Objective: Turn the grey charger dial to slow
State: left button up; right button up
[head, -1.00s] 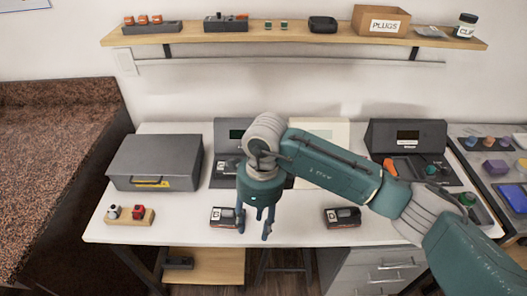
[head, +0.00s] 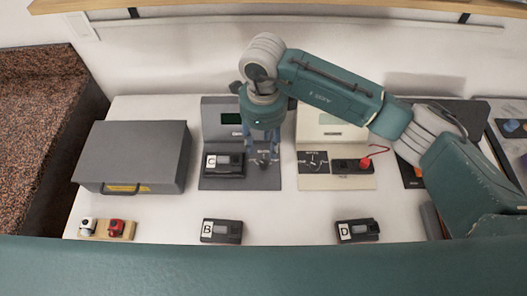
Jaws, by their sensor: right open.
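The grey charger (head: 216,114) stands at the back middle of the bench, with a dark screen and a base plate. A pack marked C (head: 224,164) sits in the left part of its base. Its dial (head: 265,158) is at the right of the base, partly hidden by my right gripper, and I cannot read its setting. My right gripper (head: 263,150) points down, open, with its fingers just above or around the dial; contact cannot be told. My left gripper is out of view.
A cream charger (head: 335,183) stands close on the right, with its own dial (head: 313,162) and a pack with a red lead. A grey case (head: 135,155) is at left. Packs B (head: 221,231) and D (head: 357,231) lie in front. Bare bench lies between them.

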jog(key=p, duration=0.1)
send_over(264, 163)
jog(key=f, duration=0.5)
jog(key=shift+s, duration=0.2)
notch_tip(264, 163, down, 4)
jog(key=shift+w+r+p, duration=0.1)
jog(key=shift+w+p, duration=0.05)
jog(key=shift+p, duration=0.2)
jog(key=shift+c, duration=0.5)
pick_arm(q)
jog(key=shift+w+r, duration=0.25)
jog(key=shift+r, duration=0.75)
pick_arm(e)
grip_shut()
